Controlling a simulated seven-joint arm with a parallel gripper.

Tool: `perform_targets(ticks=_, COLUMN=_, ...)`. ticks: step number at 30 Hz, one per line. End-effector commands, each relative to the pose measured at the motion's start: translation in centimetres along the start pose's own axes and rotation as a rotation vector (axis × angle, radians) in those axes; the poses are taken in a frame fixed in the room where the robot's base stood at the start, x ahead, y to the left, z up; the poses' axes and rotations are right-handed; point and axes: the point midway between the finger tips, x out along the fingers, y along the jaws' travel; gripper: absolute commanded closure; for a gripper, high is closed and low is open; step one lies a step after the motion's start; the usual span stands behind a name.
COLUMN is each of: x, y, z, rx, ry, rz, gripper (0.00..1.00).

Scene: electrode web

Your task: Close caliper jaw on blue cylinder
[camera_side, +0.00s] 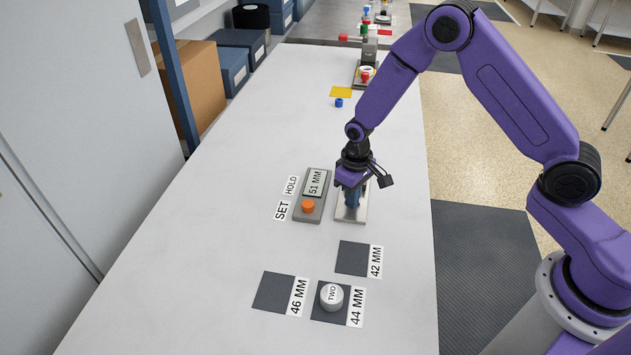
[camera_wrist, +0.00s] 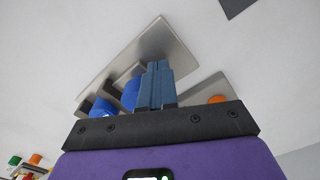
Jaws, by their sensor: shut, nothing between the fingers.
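A metal caliper plate (camera_side: 360,214) lies on the table under my gripper (camera_side: 352,204), which hides most of it in the side view. In the wrist view the plate (camera_wrist: 140,45) carries two blue pieces left of my fingers, one nearer the fingers (camera_wrist: 131,94) and one farther left (camera_wrist: 102,107). I cannot tell surely which is the blue cylinder and which belongs to the jaw. My gripper's blue-grey fingers (camera_wrist: 156,84) are together and empty, pointing down beside the nearer blue piece. Contact with it is unclear.
A readout box (camera_side: 314,190) showing 51 MM, with an orange knob (camera_side: 308,206), stands just left of the caliper. A white cylinder marked TWO (camera_side: 331,295) sits on the 44 MM pad; the 46 MM pad (camera_side: 273,291) and 42 MM pad (camera_side: 352,257) are empty.

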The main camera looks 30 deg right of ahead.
Motion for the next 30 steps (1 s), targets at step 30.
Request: perform_targets(ticks=30, x=-0.03, y=1.08, z=-0.61, rx=0.004, ry=0.004, rz=0.000, gripper=1.00)
